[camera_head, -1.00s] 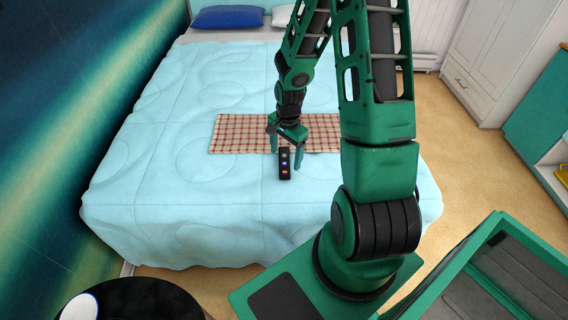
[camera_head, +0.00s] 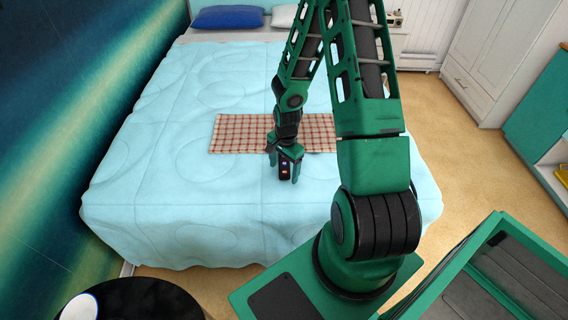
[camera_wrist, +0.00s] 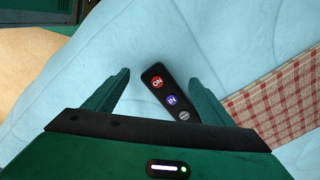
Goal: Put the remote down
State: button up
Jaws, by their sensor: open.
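The black remote (camera_head: 284,170) lies on the light blue bedspread (camera_head: 230,195), just in front of the checked cloth. In the wrist view the remote (camera_wrist: 167,94) shows red, blue and grey buttons and lies at a slant between the fingers. My gripper (camera_head: 284,176) is open and low over the bed, with a finger on each side of the remote. In the wrist view my gripper (camera_wrist: 158,85) shows gaps between both fingers and the remote. The remote's near end is partly hidden by the gripper body in the wrist view.
A red and white checked cloth (camera_head: 235,133) lies flat on the bed behind the remote. A blue pillow (camera_head: 228,17) and a white pillow (camera_head: 283,16) are at the bed's head. The bedspread left of the gripper is clear.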

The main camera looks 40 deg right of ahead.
jog(key=c, duration=1.7)
jog(key=shift+c, duration=0.5)
